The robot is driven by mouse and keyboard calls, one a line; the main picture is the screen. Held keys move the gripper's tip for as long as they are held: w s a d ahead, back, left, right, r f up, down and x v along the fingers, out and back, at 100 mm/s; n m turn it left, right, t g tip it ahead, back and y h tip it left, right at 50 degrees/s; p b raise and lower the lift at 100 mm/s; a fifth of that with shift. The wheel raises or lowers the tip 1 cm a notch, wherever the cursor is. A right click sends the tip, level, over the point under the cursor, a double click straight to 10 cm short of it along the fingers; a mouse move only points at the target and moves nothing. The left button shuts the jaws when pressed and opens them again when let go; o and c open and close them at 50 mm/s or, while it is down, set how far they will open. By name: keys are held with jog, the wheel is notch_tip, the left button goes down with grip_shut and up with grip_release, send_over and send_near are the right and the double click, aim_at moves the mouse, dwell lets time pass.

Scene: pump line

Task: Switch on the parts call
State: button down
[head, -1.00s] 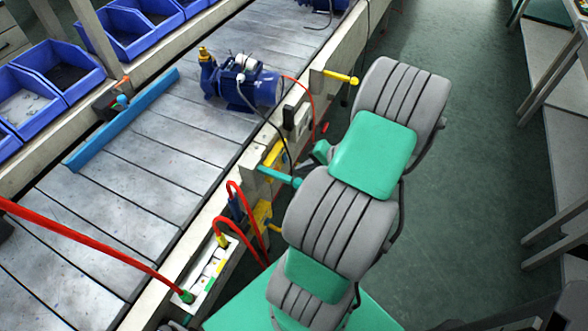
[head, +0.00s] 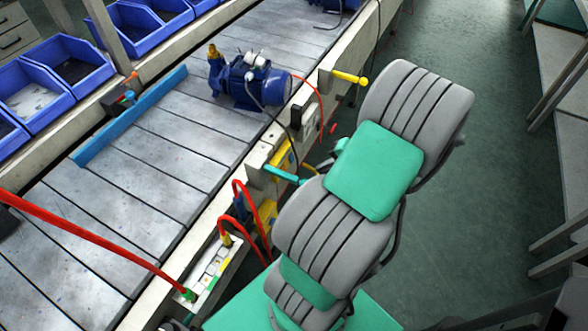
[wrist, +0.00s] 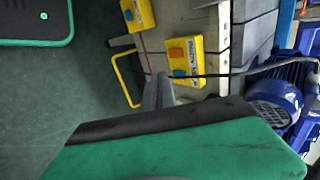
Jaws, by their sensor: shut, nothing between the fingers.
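In the wrist view a yellow box (wrist: 187,58) with an orange and a blue button sits on the conveyor's side; its lettering is too small to read. A second yellow box (wrist: 138,14) with similar buttons is mounted further left. I cannot tell which one is the parts call, or whether it is on. My gripper (wrist: 160,80) is shut and empty, its grey fingertips appearing just left of the lettered box. I cannot tell whether they touch it. In the head view my arm hides most of the gripper, and a yellow part (head: 285,158) shows on the conveyor's side.
A blue pump (head: 250,82) stands on the slatted conveyor (head: 150,205). A yellow lever (head: 350,77) and a teal lever (head: 282,174) stick out from its side. Red hoses (head: 265,215) loop near the front. Blue bins (head: 85,60) line the far side.

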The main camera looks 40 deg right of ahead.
jog(key=w+r+x, duration=0.1)
jog(key=x, duration=1.2)
jog(key=shift+w+a+r, duration=0.25)
jog(key=shift+w+a, duration=0.2)
